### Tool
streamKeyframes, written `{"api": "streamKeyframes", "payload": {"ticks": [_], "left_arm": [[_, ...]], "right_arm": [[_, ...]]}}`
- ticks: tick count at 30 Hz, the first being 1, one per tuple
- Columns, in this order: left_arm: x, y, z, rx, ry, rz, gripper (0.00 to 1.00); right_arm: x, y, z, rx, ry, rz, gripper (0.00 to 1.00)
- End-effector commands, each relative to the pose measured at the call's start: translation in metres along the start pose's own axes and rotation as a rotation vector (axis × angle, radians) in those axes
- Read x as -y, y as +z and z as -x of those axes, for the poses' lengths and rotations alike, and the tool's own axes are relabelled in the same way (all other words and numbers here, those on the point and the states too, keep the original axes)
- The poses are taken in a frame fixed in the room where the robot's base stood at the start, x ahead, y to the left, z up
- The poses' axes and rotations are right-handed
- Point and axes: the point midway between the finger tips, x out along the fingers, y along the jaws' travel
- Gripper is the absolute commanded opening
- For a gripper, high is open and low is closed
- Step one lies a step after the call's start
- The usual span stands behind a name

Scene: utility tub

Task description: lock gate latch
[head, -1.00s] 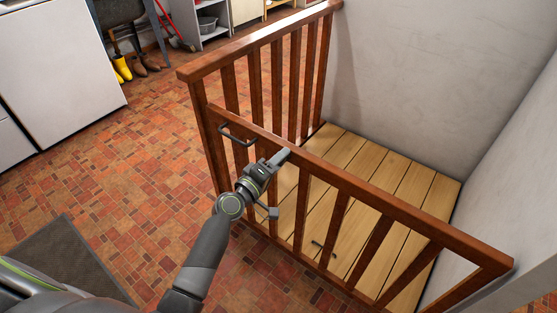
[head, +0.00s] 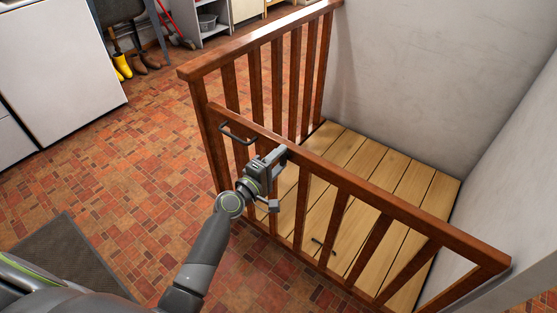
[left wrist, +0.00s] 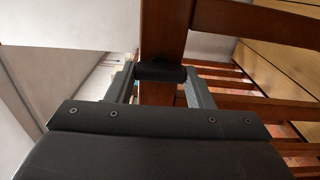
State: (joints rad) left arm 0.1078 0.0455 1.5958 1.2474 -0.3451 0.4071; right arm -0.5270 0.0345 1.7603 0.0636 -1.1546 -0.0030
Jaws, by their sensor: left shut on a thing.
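The brown wooden gate (head: 382,205) stands across the front of the planked floor, in line with its post. My left gripper (head: 276,180) is at the outer side of the gate, just below its top rail, right of a dark loop handle (head: 237,133). In the left wrist view, my left gripper (left wrist: 160,85) has a finger on each side of a short dark bar (left wrist: 160,73) that lies across reddish wood. It is shut on this bar, seemingly part of the latch. The rest of the latch is hidden by the gripper. My right gripper is not in view.
A slatted railing (head: 270,75) joins the gate at the left, and a pale wall (head: 405,75) closes the far side. A dark mat (head: 70,262) lies on the brick-patterned floor at lower left. Open floor lies left of the gate.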

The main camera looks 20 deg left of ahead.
Motion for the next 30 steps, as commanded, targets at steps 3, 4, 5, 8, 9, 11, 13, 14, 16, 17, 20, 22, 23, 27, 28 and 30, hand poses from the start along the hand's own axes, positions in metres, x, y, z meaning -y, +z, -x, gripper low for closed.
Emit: {"api": "streamKeyframes", "payload": {"ticks": [3,4,5,8,9,11,13,14,16,17,20,22,23,27,28,30], "left_arm": [[0.000,0.000,0.000,-0.002,0.000,0.001,0.24],[0.000,0.000,0.000,-0.002,0.000,0.001,0.50],[0.000,0.000,0.000,-0.002,0.000,0.001,0.54],[0.000,0.000,0.000,-0.002,0.000,0.001,0.67],[0.000,0.000,0.000,-0.001,0.000,0.000,0.69],[0.000,0.000,0.000,-0.001,0.000,0.000,0.69],[0.000,0.000,0.000,-0.001,0.000,0.000,0.69],[0.000,0.000,0.000,-0.001,0.000,0.000,0.69],[0.000,0.000,0.000,-0.001,0.000,0.000,0.69],[0.000,0.000,0.001,-0.001,0.000,0.000,0.69],[0.001,0.000,0.006,-0.001,-0.001,0.000,0.69],[0.001,-0.001,0.014,-0.002,-0.002,0.000,0.69],[0.001,-0.001,0.018,-0.002,-0.002,0.000,0.69],[0.002,-0.001,0.045,-0.003,-0.003,-0.002,0.69],[0.002,-0.001,0.052,-0.003,-0.003,-0.002,0.69],[0.002,0.000,0.067,-0.002,-0.003,-0.001,0.69]], "right_arm": [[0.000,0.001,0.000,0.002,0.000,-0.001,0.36],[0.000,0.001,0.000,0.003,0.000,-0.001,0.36],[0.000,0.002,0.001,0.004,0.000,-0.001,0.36],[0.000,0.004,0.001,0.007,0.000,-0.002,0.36],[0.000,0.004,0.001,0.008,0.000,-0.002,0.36],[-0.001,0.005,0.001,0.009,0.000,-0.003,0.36],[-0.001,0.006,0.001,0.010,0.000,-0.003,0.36],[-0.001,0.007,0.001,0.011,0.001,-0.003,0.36],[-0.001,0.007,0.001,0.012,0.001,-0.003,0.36],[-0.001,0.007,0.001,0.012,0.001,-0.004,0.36],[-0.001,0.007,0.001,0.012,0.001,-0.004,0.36],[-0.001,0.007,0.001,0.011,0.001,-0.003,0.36],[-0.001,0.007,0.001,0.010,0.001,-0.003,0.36],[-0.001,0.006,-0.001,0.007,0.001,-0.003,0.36],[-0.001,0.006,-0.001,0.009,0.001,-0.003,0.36],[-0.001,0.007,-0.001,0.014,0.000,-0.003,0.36]]}}
